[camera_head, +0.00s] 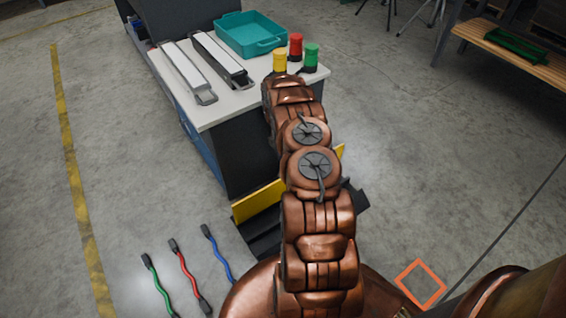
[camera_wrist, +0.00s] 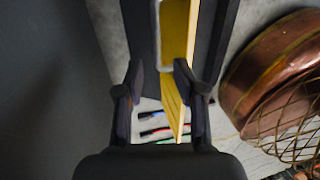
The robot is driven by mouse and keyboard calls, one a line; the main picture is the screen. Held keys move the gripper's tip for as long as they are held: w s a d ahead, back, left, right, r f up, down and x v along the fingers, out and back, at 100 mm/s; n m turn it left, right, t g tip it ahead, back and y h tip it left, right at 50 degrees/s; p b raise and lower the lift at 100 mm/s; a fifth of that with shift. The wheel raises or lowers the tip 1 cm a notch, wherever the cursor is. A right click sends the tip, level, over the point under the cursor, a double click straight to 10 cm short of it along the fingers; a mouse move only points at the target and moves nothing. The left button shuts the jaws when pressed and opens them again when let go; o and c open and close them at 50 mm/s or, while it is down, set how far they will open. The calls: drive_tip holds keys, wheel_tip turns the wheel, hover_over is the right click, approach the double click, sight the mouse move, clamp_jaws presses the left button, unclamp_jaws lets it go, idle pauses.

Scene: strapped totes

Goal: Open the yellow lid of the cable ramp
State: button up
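The cable ramp's black base (camera_head: 264,238) lies on the floor beside the workbench, partly hidden behind my arm. Its yellow lid (camera_head: 258,201) shows as a strip on both sides of my arm and looks tilted up from the base. In the wrist view the lid (camera_wrist: 178,40) appears as a narrow, steep yellow panel running down between the fingers, close to the right one. My gripper (camera_wrist: 160,85) is open, with a gap between its fingers. I cannot tell whether the right finger touches the lid. The gripper is hidden by my arm in the head view.
Green (camera_head: 156,284), red (camera_head: 188,275) and blue (camera_head: 217,252) cables lie on the floor at left. The workbench (camera_head: 215,112) holds a teal tote (camera_head: 250,43), two long grey-white bars and yellow, red and green-topped cylinders. An orange square (camera_head: 421,284) marks clear floor at right.

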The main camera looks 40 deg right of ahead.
drive_tip(key=v, duration=0.2)
drive_tip(key=shift+s+a+r, duration=0.1)
drive_tip(key=shift+s+r, duration=0.15)
drive_tip(key=shift+r, duration=0.15)
drive_tip(key=shift+c, duration=0.4)
